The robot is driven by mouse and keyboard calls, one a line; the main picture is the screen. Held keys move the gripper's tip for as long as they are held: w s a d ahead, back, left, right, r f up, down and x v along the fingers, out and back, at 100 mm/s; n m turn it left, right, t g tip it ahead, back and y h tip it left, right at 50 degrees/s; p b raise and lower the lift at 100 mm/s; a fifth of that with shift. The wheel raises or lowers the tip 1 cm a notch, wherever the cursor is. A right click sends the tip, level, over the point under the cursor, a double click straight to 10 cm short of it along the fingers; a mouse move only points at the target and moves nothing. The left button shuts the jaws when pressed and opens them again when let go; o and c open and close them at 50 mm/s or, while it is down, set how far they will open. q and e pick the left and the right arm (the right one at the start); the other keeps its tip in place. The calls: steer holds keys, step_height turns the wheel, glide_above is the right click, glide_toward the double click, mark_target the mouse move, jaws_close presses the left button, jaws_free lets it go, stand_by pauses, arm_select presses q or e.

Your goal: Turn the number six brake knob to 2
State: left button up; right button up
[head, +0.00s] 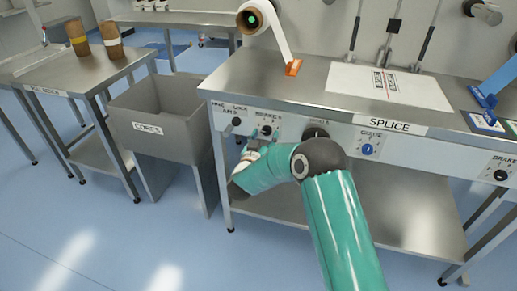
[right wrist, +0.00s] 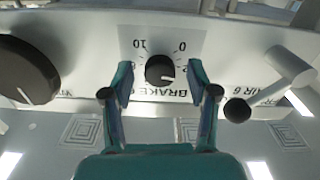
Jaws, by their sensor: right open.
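The black number six brake knob (right wrist: 160,69) sits on a pale panel labelled BRAKE 6, seen upside down in the right wrist view. It also shows small on the bench front in the head view (head: 266,130). Numbers 10 and 0 are readable beside it; others are partly covered by my fingers. A pale mark shows on the knob's lower right face; its exact reading cannot be told. My right gripper (right wrist: 160,75) is open, with one finger on each side of the knob and visible gaps between. In the head view it (head: 250,153) is partly hidden by its arm.
In the wrist view, a large black knob (right wrist: 25,72) is at the left and a pale AIR 6 lever (right wrist: 285,75) with a black ball (right wrist: 237,110) is close at the right. A blue guide knob (head: 368,149) and grey cores bin (head: 160,115) flank the area.

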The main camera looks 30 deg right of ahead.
steer(key=v, duration=1.1)
